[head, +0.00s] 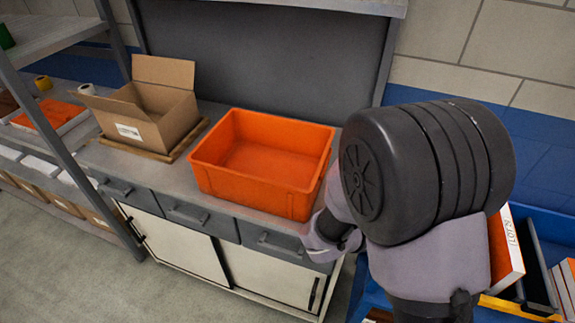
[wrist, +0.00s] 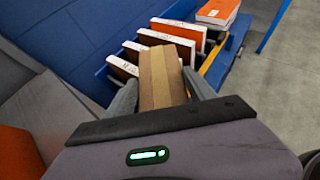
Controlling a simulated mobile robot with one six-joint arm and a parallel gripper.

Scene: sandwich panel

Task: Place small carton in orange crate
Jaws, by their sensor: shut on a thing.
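The orange crate (head: 262,165) stands on the grey workbench in the head view, and its inside looks empty. My gripper (wrist: 163,92) shows in the wrist view with its two fingers on either side of a small brown carton (wrist: 160,72). The gripper is shut on the carton, which has a lighter strip along its middle. In the head view my arm hides the gripper's fingers and the carton. An orange patch at the lower left of the wrist view (wrist: 18,155) looks like part of the crate.
An open cardboard box (head: 150,105) stands on a board left of the crate. A blue rack (head: 545,225) with several upright orange and white books or binders is at the right. A metal shelf (head: 60,40) stands at the far left.

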